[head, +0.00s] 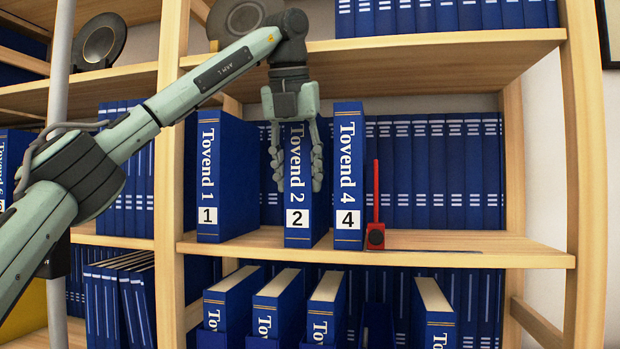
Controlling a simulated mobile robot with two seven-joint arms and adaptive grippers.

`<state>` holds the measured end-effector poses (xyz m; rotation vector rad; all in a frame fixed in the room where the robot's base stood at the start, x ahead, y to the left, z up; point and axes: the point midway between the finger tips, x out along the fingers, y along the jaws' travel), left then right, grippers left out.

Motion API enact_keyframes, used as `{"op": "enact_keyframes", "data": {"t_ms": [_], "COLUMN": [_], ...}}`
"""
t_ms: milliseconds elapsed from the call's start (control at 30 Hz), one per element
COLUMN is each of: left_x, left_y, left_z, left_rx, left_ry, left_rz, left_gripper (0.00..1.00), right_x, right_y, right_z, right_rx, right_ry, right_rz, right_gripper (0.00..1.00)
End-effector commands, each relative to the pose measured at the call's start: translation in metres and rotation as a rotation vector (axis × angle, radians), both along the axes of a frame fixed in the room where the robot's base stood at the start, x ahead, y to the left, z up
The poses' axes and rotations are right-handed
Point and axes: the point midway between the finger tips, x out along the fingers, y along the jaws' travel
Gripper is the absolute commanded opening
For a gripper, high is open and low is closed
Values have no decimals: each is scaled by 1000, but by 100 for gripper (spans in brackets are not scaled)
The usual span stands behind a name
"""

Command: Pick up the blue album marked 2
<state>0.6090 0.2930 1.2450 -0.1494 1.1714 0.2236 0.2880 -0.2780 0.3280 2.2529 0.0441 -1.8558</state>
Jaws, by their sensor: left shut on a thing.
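The blue album marked 2 (298,217) stands upright on the middle shelf, its spine facing me with "Tovend 2" and a white number label. My left gripper (297,178) comes down from above with one finger on each side of this album and is shut on it. The album's top is partly hidden behind the gripper. Its foot looks to be at shelf level; I cannot tell whether it touches. My right gripper is not in view.
The album marked 1 (208,180) stands to the left, with a gap. The album marked 4 (348,175) stands close on the right, beside a red bookend (375,235). The middle shelf (480,248) has free room at its right front. The upper shelf (450,45) is overhead.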

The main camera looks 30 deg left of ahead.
Motion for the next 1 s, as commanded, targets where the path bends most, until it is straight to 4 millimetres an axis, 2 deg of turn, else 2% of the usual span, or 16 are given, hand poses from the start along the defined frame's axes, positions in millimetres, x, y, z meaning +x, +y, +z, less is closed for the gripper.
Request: {"op": "enact_keyframes", "data": {"t_ms": [33,233,733,1000], "left_x": [0,0,0,0], "left_y": [0,0,-1,-1], "left_z": [0,0,6,31], "left_rx": [0,0,-1,0], "left_ry": [0,0,-6,-7], "left_rz": [0,0,0,0], "left_gripper": [23,0,0,0], "right_x": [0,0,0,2], "right_y": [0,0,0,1], "right_z": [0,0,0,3], "right_rx": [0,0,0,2], "right_ry": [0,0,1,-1], "right_rz": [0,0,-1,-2], "right_gripper": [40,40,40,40]}}
